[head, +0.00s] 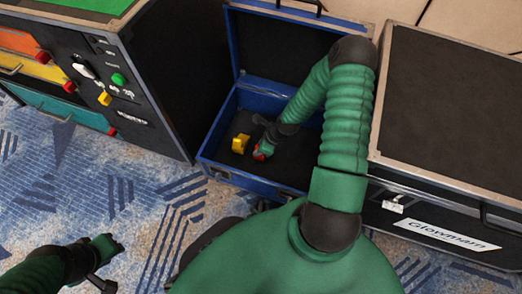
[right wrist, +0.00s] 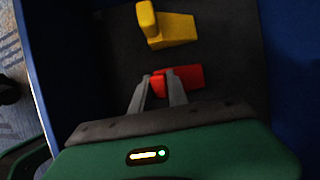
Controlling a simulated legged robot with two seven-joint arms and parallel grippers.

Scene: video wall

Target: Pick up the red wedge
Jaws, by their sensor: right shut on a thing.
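The red wedge (head: 258,154) is low inside the open blue case (head: 212,140), mostly hidden by my right gripper (head: 263,148) in the head view. In the right wrist view the red wedge (right wrist: 186,77) shows between and beyond the fingertips of my right gripper (right wrist: 162,82), which is shut on it. Whether it is clear of the dark case floor I cannot tell. My left gripper (head: 108,246) is at the lower left above the carpet, small and dark, its jaws unclear.
A yellow block (head: 240,143) lies in the case close to the red wedge; it also shows in the right wrist view (right wrist: 174,30). The case walls surround my right gripper. A dark cabinet (head: 165,70) with coloured drawers stands left, and a black flight case (head: 450,110) right.

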